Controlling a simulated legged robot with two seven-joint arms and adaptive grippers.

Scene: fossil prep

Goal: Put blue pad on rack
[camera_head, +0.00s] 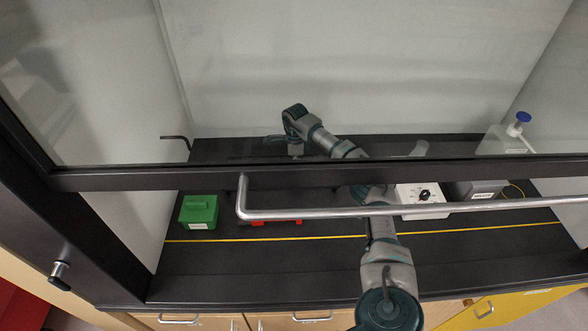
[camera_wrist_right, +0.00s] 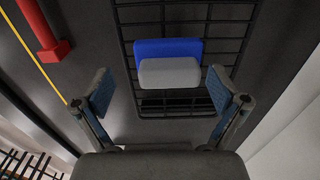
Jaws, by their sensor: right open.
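In the right wrist view, a blue pad (camera_wrist_right: 160,48) lies on a black wire rack (camera_wrist_right: 205,104). A pale grey block (camera_wrist_right: 170,73) overlaps the pad's near part in the picture; I cannot tell whether the two are joined. My right gripper (camera_wrist_right: 160,92) is open and empty, with a finger on each side of the pad and block, and appears apart from them. In the head view, my right gripper (camera_head: 293,150) is near the back wall, behind the sash. The pad cannot be made out there. My left gripper is not in view.
The sash frame (camera_head: 330,172) and metal handle bar (camera_head: 400,211) cross above my right arm. A green box (camera_head: 198,211), red object (camera_head: 275,222), white knob box (camera_head: 422,201), grey box (camera_head: 477,190) and blue-capped jug (camera_head: 508,138) stand in the hood. The front floor strip is mostly clear.

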